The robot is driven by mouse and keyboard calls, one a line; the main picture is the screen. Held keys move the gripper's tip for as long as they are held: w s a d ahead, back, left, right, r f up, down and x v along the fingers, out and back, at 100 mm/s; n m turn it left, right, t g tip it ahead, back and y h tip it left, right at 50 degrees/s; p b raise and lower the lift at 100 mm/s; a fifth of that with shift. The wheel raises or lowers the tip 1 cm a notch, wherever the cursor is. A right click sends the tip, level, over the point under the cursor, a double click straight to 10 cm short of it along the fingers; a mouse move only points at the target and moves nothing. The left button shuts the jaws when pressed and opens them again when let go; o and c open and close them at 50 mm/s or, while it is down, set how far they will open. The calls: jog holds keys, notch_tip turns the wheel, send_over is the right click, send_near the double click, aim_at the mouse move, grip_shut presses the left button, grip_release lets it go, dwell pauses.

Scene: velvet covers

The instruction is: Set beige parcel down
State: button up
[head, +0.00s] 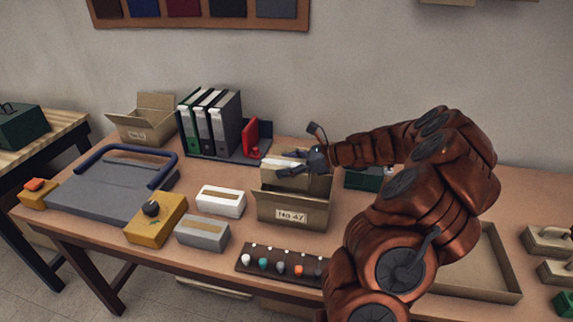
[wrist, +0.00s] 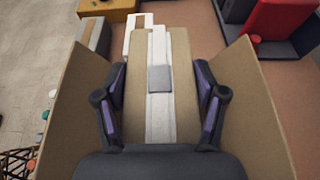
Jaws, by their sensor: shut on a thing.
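The beige parcel (head: 282,180) has a pale strip along its top. It sits at the mouth of an open cardboard box marked No 47 (head: 268,208), its lower part hidden by the box's front wall. My gripper (head: 297,168) is shut on it from above. In the wrist view the parcel (wrist: 183,95) lies between the two fingers of my gripper (wrist: 160,82), with the box's flaps (wrist: 248,95) on both sides. I cannot tell whether the parcel touches the box floor.
A white parcel (head: 222,205), a grey parcel (head: 202,235) and a yellow block (head: 145,230) stand left of the box. Binders (head: 228,122) stand behind. A strip with coloured knobs (head: 253,268) lies in front. A shallow tray (head: 497,265) is at right.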

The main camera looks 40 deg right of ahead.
jog(key=shift+f, duration=0.55)
jog(key=o, duration=1.6)
jog(key=shift+c, duration=0.2)
